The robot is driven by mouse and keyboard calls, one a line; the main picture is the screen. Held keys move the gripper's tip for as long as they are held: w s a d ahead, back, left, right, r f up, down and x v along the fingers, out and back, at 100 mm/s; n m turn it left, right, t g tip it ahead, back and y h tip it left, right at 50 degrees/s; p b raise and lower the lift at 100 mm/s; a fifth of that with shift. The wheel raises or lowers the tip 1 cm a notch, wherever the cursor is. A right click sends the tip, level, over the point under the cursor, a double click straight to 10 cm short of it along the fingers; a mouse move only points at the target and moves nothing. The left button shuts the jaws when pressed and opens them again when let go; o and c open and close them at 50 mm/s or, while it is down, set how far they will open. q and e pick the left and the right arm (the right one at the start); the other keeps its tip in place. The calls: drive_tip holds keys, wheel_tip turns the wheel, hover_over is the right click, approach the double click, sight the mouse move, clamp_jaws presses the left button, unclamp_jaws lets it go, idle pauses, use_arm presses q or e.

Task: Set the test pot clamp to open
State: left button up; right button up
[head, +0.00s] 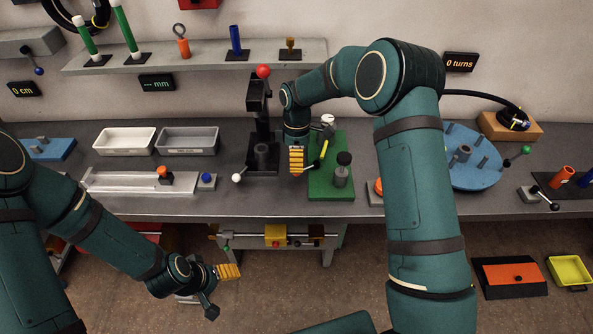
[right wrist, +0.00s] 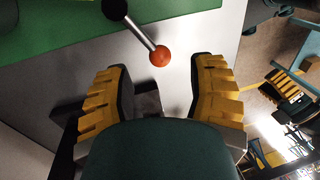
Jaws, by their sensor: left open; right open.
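In the right wrist view, a clamp lever (right wrist: 142,35) with an orange ball (right wrist: 160,57) reaches from a black hub over the edge of a green plate (right wrist: 60,25). My right gripper (right wrist: 158,75) is open, with the ball between its fingertips; I cannot tell whether they touch it. In the head view, this gripper (head: 297,162) is at the left edge of the green plate (head: 330,190) and hides most of the lever. A grey pot with a black knob (head: 343,165) stands on the plate. My left gripper (head: 222,290) is open and empty, low in front of the bench.
A black stand with a red ball (head: 263,71) rises left of the right gripper. A yellow bar (head: 324,150) is close on its right. White and grey trays (head: 124,141) lie to the left, and a blue disc (head: 470,165) is to the right.

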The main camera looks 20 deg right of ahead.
drive_tip(key=shift+s+a+f, duration=0.1)
drive_tip(key=shift+s+f, duration=0.1)
drive_tip(key=shift+f, duration=0.75)
drive_tip(key=shift+s+f, duration=0.15)
drive_tip(key=shift+f, duration=0.8)
clamp_jaws()
